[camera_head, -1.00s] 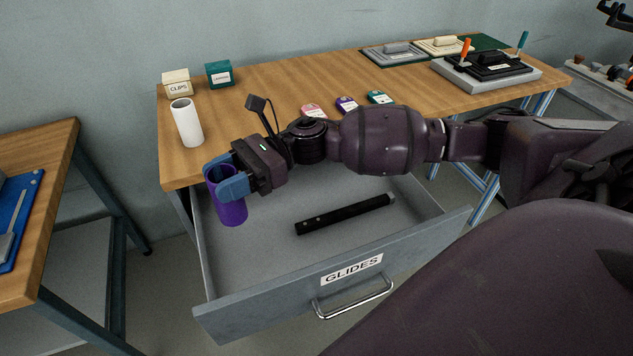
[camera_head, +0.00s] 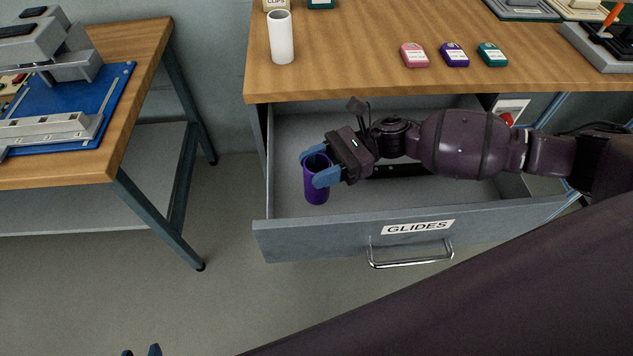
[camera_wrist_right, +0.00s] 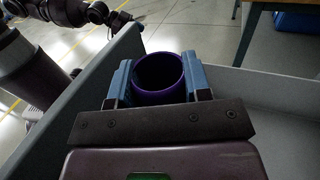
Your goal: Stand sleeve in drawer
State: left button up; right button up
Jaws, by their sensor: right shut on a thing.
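The purple sleeve (camera_head: 316,190) is an open-topped tube, upright inside the left part of the open drawer (camera_head: 330,232) labelled GLIDES. My right gripper (camera_head: 320,166) has its blue fingers shut on the sleeve near its top. In the right wrist view the sleeve's round mouth (camera_wrist_right: 160,76) sits between both fingers. I cannot tell whether its bottom touches the drawer floor. A dark bar (camera_head: 398,171) lies in the drawer, partly hidden behind my right arm. Two blue fingertips of my left gripper (camera_head: 141,352) show apart at the bottom edge, with nothing seen between them.
A white tube (camera_head: 281,38) stands on the wooden bench (camera_head: 350,70) above the drawer. Pink (camera_head: 414,55), purple (camera_head: 454,55) and teal (camera_head: 493,55) small boxes lie on it. A second table (camera_head: 120,50) is at the left, with open floor between.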

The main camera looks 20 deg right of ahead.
notch_tip(320, 180, down, 6)
jog(key=shift+r+b, duration=0.1)
jog(key=shift+b, duration=0.45)
jog(key=shift+f, duration=0.3)
jog(key=o, duration=1)
jog(key=shift+o, duration=0.9)
jog(key=shift+r, duration=0.3)
jog(key=shift+w+d+f, duration=0.1)
jog(key=shift+d, duration=0.3)
jog(key=d, duration=0.6)
jog(key=w+d, duration=0.1)
jog(key=d, duration=0.3)
jog(key=shift+b, duration=0.4)
jog(key=shift+w+d, duration=0.1)
jog(key=shift+d, duration=0.5)
